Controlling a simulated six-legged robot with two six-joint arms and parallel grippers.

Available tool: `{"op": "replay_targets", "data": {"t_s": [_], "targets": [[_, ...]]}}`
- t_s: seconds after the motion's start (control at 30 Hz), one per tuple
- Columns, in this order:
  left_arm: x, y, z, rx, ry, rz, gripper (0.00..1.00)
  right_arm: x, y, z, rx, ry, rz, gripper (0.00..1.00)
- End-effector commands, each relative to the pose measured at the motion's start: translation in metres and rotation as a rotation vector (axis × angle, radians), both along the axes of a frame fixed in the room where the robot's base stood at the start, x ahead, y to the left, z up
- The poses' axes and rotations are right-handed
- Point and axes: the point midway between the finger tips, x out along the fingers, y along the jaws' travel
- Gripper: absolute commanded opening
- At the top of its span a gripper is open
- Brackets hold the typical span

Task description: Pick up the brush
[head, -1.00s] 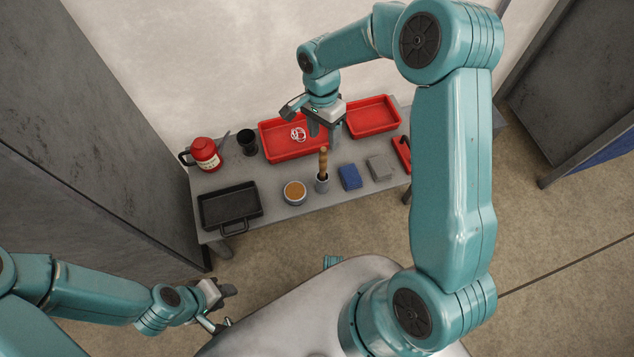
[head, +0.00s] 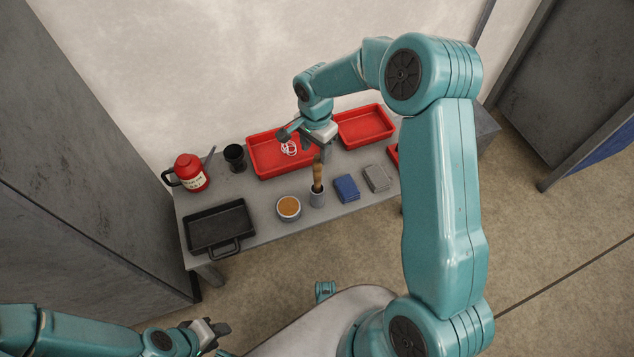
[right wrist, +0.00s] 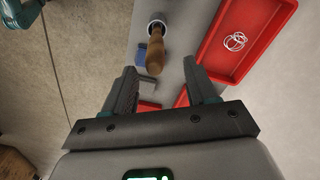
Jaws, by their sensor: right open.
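The brush (head: 317,178) has a brown wooden handle and stands upright in a small grey cup (head: 317,198) at the table's front edge; its lower end is hidden in the cup. My right gripper (head: 308,144) is open and empty, behind and above the handle's top, apart from it. In the right wrist view, the brush handle (right wrist: 156,52) points toward the camera, just beyond and between the open fingers (right wrist: 163,76). The cup (right wrist: 156,25) shows behind it. My left gripper (head: 223,341) is low at the left, off the table, with its fingers apart and empty.
On the table (head: 265,226) stand a black pan (head: 219,228), a bowl with brown contents (head: 289,207), a blue block (head: 346,187) and a grey block (head: 377,178).

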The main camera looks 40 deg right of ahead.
Motion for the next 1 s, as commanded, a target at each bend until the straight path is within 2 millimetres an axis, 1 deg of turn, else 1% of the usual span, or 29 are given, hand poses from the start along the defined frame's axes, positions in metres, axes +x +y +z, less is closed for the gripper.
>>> {"op": "replay_targets", "data": {"t_s": [0.03,0.1,0.27,0.37,0.5,0.6,0.83,0.87,0.9,0.97,1.0], "targets": [[0.000,0.000,-0.004,0.000,0.000,0.000,0.38,-0.001,0.000,-0.011,0.000,0.003,0.000,0.57],[0.000,0.000,-0.005,0.000,0.000,0.000,0.38,-0.001,0.001,-0.018,0.000,0.001,0.000,0.57],[0.000,0.000,-0.007,0.000,0.000,0.000,0.38,-0.002,0.002,-0.026,0.000,0.001,0.000,0.57],[0.000,0.000,-0.011,0.000,0.000,0.000,0.38,-0.004,0.002,-0.036,0.001,0.002,0.000,0.57],[0.000,0.000,-0.020,0.000,0.000,0.000,0.38,-0.008,0.000,-0.060,0.001,0.002,0.001,0.57],[0.000,0.000,-0.023,0.000,0.000,0.000,0.38,-0.007,0.000,-0.074,0.001,0.002,0.000,0.57],[0.000,0.000,-0.022,0.000,0.000,0.000,0.38,-0.007,0.000,-0.075,0.000,-0.001,0.000,0.57],[0.000,0.000,-0.022,0.000,0.000,0.000,0.38,-0.007,0.000,-0.075,0.000,-0.001,0.000,0.51],[0.000,0.000,-0.022,0.000,0.000,0.000,0.38,-0.007,0.000,-0.075,0.000,-0.001,0.000,0.38],[0.000,0.000,-0.022,0.000,0.000,0.000,0.38,-0.007,0.000,-0.075,0.000,-0.001,0.000,0.18],[0.000,0.000,-0.022,0.000,0.000,0.000,0.38,-0.007,0.000,-0.075,0.000,-0.001,0.000,0.05]]}}
